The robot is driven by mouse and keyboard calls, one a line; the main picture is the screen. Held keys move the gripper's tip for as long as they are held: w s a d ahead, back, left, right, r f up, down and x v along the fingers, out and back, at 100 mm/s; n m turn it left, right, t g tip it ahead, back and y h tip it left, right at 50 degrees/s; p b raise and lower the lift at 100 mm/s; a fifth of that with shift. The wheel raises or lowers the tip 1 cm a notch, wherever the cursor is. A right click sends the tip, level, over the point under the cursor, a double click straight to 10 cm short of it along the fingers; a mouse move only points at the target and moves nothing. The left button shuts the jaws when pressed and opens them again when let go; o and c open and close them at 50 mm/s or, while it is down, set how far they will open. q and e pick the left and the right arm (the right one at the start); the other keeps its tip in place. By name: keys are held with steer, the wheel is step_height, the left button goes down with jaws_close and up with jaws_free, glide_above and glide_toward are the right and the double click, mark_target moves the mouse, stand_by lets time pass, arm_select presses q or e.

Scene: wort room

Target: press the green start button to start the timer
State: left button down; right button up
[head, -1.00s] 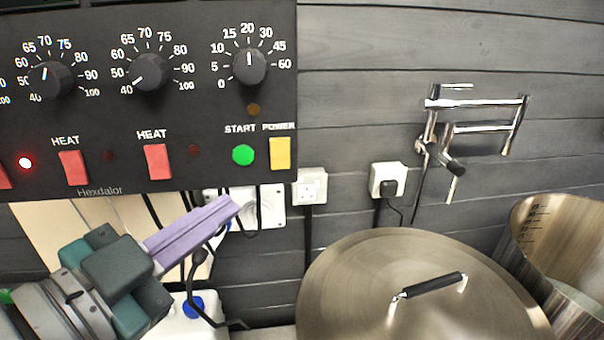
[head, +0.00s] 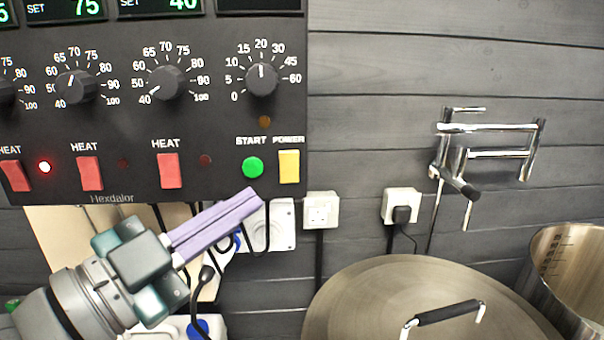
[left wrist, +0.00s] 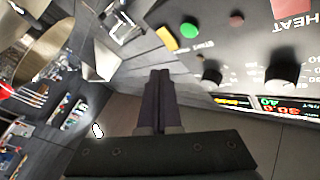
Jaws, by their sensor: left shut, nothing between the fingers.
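The green start button (head: 252,167) is on the lower right of the black control panel (head: 215,130), under the START label and left of the yellow power switch (head: 289,166). In the left wrist view the shut fingers (left wrist: 158,78) are apart from the button. The lamp above the START label (head: 265,122) looks unlit amber. My right gripper is not in view.
Red heat switches (head: 168,171) and black knobs (head: 262,80) sit beside and above the button. Sockets (head: 321,209) and cables are on the wall below the panel. A lidded steel pot (head: 370,290) stands at the lower right, under a wall tap (head: 490,128).

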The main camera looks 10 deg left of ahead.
mark_target(253, 168)
arm_select(q)
steer(key=shift+w+a+b, duration=0.25)
steer(key=shift+w+b, duration=0.2)
steer(key=shift+w, duration=0.45)
steer(key=shift+w+a+b, duration=0.25)
steer(key=shift+w+b, duration=0.15)
steer(key=shift+w, duration=0.5)
steer(key=shift+w+a+b, duration=0.25)
steer(key=shift+w+b, duration=0.2)
steer(key=shift+w, duration=0.45)
steer(key=shift+w, duration=0.15)
steer(key=shift+w+a, duration=0.15)
steer(key=shift+w, duration=0.1)
steer(key=shift+w+a+b, duration=0.1)
steer(key=shift+w+b, duration=0.25)
steer(key=shift+b, duration=0.2)
stand_by(0.5)
steer(key=shift+s+d+p, duration=0.25)
steer(key=shift+s+p, duration=0.35)
steer(key=shift+s, duration=0.15)
